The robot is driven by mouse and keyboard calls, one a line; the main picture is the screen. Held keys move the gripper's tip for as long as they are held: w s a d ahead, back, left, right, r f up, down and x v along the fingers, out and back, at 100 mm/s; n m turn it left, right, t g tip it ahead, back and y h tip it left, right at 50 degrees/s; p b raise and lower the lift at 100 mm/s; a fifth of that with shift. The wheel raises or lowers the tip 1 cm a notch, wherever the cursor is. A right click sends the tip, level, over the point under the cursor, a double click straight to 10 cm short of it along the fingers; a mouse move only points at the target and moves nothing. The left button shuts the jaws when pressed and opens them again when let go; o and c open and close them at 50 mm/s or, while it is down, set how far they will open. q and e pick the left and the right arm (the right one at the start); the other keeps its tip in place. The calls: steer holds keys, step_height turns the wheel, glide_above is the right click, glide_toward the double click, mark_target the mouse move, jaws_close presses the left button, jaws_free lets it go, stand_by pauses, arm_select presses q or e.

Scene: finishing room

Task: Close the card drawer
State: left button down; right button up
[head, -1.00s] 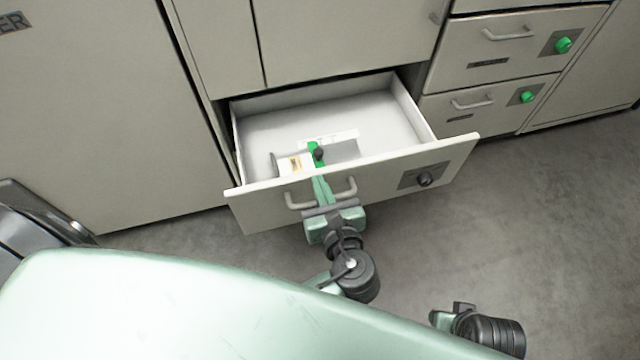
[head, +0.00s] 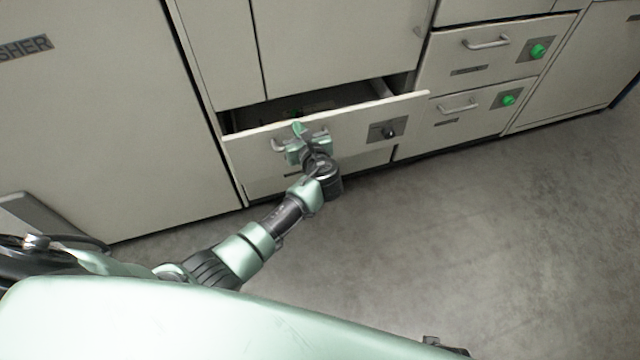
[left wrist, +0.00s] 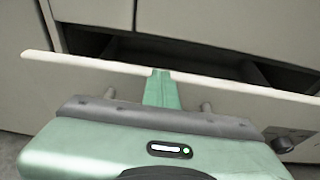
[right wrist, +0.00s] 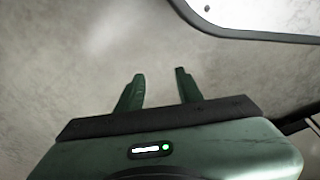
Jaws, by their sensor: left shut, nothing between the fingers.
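The card drawer (head: 355,133) is partly open in the head view, with a narrow dark gap behind its front panel. Its front carries a bar handle (head: 277,146) and a dark knob on a plate (head: 388,131). My left gripper (head: 298,128) is shut and empty, up against the drawer front at the handle. In the left wrist view its shut fingers (left wrist: 161,86) reach the drawer front (left wrist: 222,92) between the handle posts; whether they touch it I cannot tell. The drawer's contents are mostly hidden. My right gripper (right wrist: 160,88) is open and empty above the floor.
Two shut drawers with green knobs (head: 538,51) (head: 508,100) are to the right. A large cabinet panel (head: 100,110) stands to the left, and a cupboard door (head: 340,45) is above the drawer. The grey floor (head: 450,230) in front is clear.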

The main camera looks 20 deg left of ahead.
arm_select(q)
steer(key=w+a, duration=0.2)
steer(key=w, duration=0.1)
steer(key=shift+w+a, duration=0.2)
steer(key=shift+a, duration=0.05)
steer(key=shift+w+a, duration=0.4)
steer(key=shift+w, duration=0.15)
arm_select(e)
steer(key=shift+w+r, duration=0.35)
steer(key=shift+r, duration=0.35)
arm_select(q)
steer(key=shift+d, duration=0.1)
